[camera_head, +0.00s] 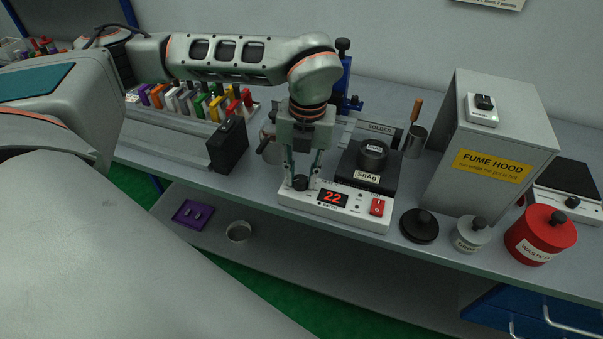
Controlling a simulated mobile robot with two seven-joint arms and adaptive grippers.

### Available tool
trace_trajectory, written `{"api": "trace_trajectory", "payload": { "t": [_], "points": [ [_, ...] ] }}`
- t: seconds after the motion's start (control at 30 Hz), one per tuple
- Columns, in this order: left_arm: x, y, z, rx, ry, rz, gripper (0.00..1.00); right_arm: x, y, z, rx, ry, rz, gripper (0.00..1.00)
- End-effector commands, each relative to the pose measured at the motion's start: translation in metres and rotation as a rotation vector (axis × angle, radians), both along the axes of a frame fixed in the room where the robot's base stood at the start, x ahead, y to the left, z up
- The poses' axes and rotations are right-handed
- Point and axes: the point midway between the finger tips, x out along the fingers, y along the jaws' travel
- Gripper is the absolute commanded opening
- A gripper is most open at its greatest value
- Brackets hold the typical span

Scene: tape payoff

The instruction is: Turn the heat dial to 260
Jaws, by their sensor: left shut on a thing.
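The heat dial (300,183) is a small black knob at the left end of a white control unit (348,217). The unit's red display (332,198) reads 22, and a red switch (377,207) sits at its right end. My left gripper (301,178) points down from above with its fingers on either side of the dial, shut on it. A black pot (372,155) stands on a dark plate behind the display, with a label reading SnAg. My right gripper is not in view.
A grey fume hood (487,140) stands right of the unit. A black lid (419,226), a small grey jar (471,235) and a red waste pot (539,234) line the front edge. A black block (228,145) and colourful rack items stand left.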

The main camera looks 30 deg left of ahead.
Motion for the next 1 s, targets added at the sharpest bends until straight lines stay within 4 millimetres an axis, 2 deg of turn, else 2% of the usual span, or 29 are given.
{"api": "trace_trajectory", "payload": {
  "t": [0.37, 1.0],
  "points": [
    [0.0, 0.0, 0.001, 0.0, 0.0, -0.101, 0.01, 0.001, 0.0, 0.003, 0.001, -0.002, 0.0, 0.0],
    [-0.001, -0.001, 0.001, 0.0, 0.0, -0.67, 0.01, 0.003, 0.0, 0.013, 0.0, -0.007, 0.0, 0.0]
  ]
}}
